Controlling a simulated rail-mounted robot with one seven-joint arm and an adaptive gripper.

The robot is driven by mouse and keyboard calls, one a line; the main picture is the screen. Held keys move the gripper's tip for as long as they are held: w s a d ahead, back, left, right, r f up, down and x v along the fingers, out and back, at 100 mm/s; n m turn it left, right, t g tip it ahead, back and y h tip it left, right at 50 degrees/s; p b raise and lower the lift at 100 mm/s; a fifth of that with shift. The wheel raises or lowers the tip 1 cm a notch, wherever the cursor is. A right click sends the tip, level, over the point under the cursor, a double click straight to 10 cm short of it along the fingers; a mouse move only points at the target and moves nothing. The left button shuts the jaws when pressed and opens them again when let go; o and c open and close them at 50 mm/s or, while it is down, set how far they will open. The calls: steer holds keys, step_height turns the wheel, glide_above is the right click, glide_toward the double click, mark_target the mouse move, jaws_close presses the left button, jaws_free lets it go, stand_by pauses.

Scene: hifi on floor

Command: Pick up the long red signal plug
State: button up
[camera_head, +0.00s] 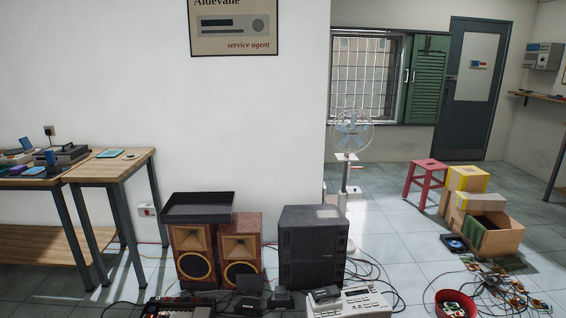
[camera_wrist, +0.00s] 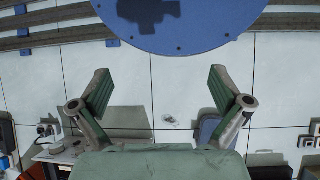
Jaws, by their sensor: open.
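I cannot make out the long red signal plug in either view. My gripper (camera_wrist: 160,80) shows in the wrist view with its two green-padded fingers spread wide apart. Nothing is between the fingers except pale tiled floor in the background. My gripper does not show in the head view, so its place relative to the things on the floor there cannot be told. A red bowl (camera_head: 441,309) with small items in it stands at the lower right of the head view; its contents are too small to tell.
Wooden speakers (camera_head: 193,253) and a black cabinet (camera_head: 313,250) stand by the wall. Cables and small parts litter the floor at right, near cardboard boxes (camera_head: 494,236) and a red stool (camera_head: 425,169). Workbenches (camera_head: 112,168) stand left. A blue disc (camera_wrist: 190,35) tops the wrist view.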

steer(key=shift+y, duration=0.4)
steer(key=s+p, duration=0.1)
steer(key=s+a+r+p, duration=0.2)
steer(key=shift+s, duration=0.3)
steer(key=shift+c, duration=1.1)
steer(key=shift+s+a+f, duration=0.15)
steer(key=shift+s+f, duration=0.05)
steer(key=c, duration=1.1)
steer(key=shift+f, duration=0.1)
